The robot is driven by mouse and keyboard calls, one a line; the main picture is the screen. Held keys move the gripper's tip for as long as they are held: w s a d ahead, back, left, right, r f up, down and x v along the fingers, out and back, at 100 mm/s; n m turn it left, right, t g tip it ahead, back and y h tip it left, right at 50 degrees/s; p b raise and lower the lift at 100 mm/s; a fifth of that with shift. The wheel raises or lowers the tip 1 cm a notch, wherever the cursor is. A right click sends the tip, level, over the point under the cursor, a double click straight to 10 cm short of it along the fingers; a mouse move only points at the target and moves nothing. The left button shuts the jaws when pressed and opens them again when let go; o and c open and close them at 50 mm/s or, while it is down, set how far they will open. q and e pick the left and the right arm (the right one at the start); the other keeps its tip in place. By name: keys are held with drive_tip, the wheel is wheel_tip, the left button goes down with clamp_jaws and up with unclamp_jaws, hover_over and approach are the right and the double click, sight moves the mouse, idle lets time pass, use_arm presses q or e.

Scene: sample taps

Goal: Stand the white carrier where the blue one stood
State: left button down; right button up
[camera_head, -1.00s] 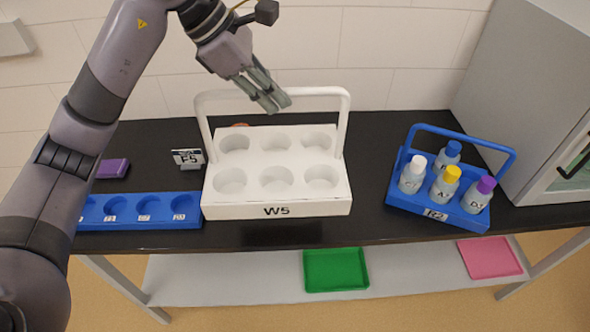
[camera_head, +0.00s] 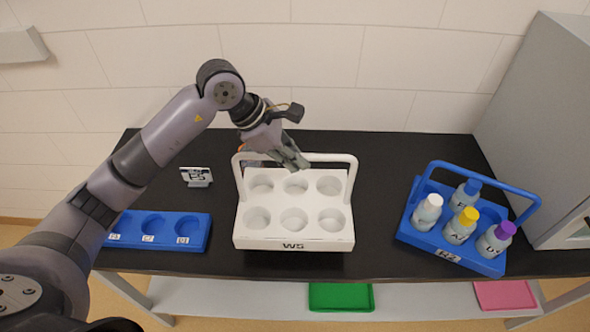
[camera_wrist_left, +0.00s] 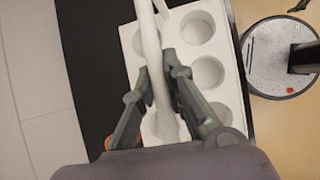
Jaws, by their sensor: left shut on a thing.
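The white carrier (camera_head: 294,244), marked W5, stands upright on the black bench with its six round holes empty. My left gripper (camera_head: 296,163) is shut on the carrier's white handle bar. In the left wrist view the fingers (camera_wrist_left: 158,85) lie on both sides of the handle (camera_wrist_left: 148,38), above the holes. The blue carrier (camera_head: 447,252), marked R2, stands on the bench to the right with bottles capped white, yellow, purple and blue. My right gripper is not in view.
A blue rack (camera_head: 160,217) with round holes lies at the left, with a small sign (camera_head: 196,177) reading F5 behind it. A grey cabinet (camera_head: 540,110) bounds the right. Green (camera_head: 340,297) and pink (camera_head: 503,295) trays lie on the lower shelf. Bench between the carriers is clear.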

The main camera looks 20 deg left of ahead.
use_arm(q)
drive_tip(key=shift+s+f, duration=0.15)
drive_tip(key=shift+f, duration=0.7)
wheel_tip(320, 180, down, 4)
drive_tip(key=shift+f+p, duration=0.1)
drive_tip(key=shift+p, duration=0.6)
drive_tip(key=c, duration=1.6)
unclamp_jaws()
drive_tip(key=shift+c, duration=0.2)
